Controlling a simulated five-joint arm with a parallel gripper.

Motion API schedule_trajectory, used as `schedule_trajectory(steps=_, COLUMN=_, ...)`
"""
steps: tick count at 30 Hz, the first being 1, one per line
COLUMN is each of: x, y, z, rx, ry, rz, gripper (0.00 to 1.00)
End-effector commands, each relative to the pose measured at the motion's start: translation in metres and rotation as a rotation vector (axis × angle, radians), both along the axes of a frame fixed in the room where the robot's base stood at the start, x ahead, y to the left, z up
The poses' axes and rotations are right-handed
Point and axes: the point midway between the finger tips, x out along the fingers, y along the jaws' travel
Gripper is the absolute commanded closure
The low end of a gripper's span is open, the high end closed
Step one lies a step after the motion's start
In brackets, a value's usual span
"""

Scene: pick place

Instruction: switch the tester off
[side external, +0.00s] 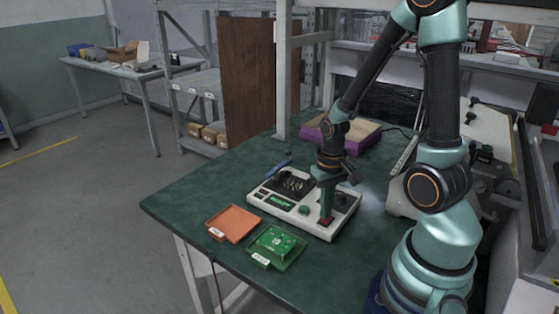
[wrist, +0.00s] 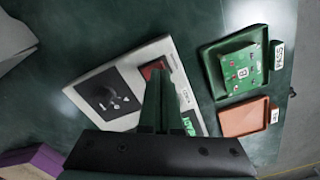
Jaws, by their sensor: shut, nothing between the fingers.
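The tester (side external: 285,211) is a white box with dark panels on the green table. It also shows in the wrist view (wrist: 128,120), angled across the middle. A red switch (side external: 326,221) sits near its front right corner and shows in the wrist view (wrist: 152,70) close to the fingertips. My gripper (side external: 325,212) is shut and empty, pointing down at the red switch. In the wrist view my gripper (wrist: 158,78) covers part of the switch. I cannot tell whether the fingertips touch it or which way the switch is set.
A green tray (side external: 292,262) holding a green circuit board (side external: 276,243) and an empty orange tray (side external: 233,223) lie in front of the tester. A blue tool (side external: 278,168) lies behind it. A purple box (side external: 364,144) stands at the back. The left table corner is clear.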

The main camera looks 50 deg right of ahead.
Motion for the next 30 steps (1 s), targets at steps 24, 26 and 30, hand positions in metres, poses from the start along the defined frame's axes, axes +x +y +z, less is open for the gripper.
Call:
schedule_trajectory(steps=24, x=0.0, y=0.0, z=-0.009, rx=-0.001, ry=-0.002, rz=0.0, gripper=1.0)
schedule_trajectory(steps=26, x=0.001, y=0.0, z=-0.008, rx=-0.001, ry=-0.002, rz=0.0, gripper=1.0)
schedule_trajectory(steps=30, x=0.001, y=0.0, z=0.002, rx=-0.002, ry=-0.003, rz=0.0, gripper=1.0)
